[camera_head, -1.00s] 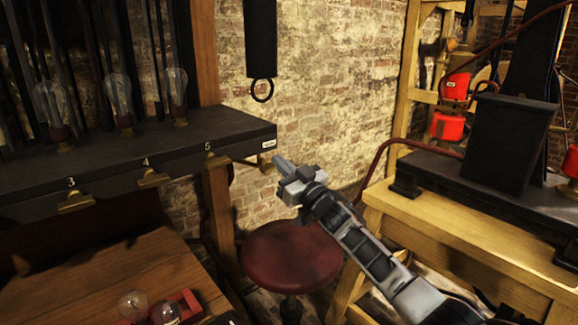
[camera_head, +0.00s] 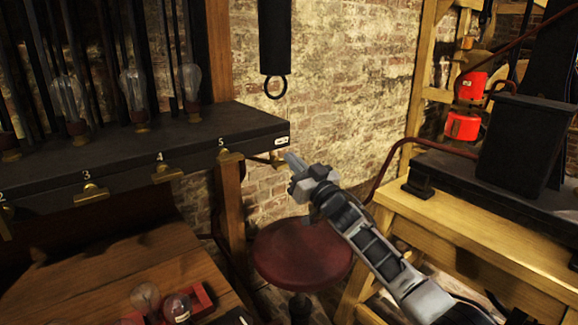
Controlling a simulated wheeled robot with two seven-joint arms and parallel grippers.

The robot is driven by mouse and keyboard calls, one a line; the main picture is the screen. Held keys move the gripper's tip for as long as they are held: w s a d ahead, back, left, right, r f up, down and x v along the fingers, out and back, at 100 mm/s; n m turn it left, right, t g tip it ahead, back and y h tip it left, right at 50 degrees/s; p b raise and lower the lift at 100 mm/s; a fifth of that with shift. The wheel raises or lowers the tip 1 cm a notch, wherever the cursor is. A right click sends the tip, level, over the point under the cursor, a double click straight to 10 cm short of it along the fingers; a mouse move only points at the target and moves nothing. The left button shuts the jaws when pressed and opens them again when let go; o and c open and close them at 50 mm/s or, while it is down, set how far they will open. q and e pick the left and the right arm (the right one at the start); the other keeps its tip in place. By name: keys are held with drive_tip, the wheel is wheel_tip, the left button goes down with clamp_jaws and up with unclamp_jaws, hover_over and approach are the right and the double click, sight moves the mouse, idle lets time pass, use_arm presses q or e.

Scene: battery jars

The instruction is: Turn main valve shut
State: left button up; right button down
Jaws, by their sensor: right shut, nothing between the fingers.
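A small brass fitting (camera_head: 275,159) sticks out under the right end of the dark shelf (camera_head: 200,150), below a small white label (camera_head: 281,140) too small to read. It may be the main valve. My right gripper (camera_head: 291,160) is shut and empty. Its fingertips are right beside the brass fitting in the picture, on its right; I cannot tell whether they touch. Brass taps numbered 3 (camera_head: 90,194), 4 (camera_head: 167,174) and 5 (camera_head: 230,156) line the shelf's front edge. My left gripper is out of view.
Glass bulbs (camera_head: 136,90) stand on the shelf. A red stool (camera_head: 302,255) is below my right gripper. A wooden bench (camera_head: 470,240) with dark apparatus stands at the right. A black hanging bar with a ring (camera_head: 276,88) is above. Loose bulbs (camera_head: 145,296) lie lower left.

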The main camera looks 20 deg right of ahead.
drive_tip(key=b+v, duration=0.1)
drive_tip(key=v, duration=1.5)
drive_tip(key=s+a+f+g+h, duration=0.1)
drive_tip(key=s+a+f+g, duration=0.1)
drive_tip(key=s+a+f, duration=0.3)
drive_tip(key=s+f+m+g+h, duration=0.1)
drive_tip(key=s+f, duration=0.1)
drive_tip(key=f, duration=0.4)
drive_tip(key=s+a+f+g+h, duration=0.1)
drive_tip(key=s+a+f+g, duration=0.1)
drive_tip(key=s+a+f, duration=0.3)
drive_tip(key=s+a+f+g, duration=0.2)
drive_tip(key=s+f, duration=0.2)
drive_tip(key=s, duration=0.3)
drive_tip(key=s+a+f+g, duration=0.2)
drive_tip(key=s+f+g, duration=0.1)
drive_tip(key=s+f, duration=0.2)
drive_tip(key=shift+s+h, duration=0.3)
drive_tip(key=shift+s, duration=0.9)
drive_tip(key=shift+f, duration=0.15)
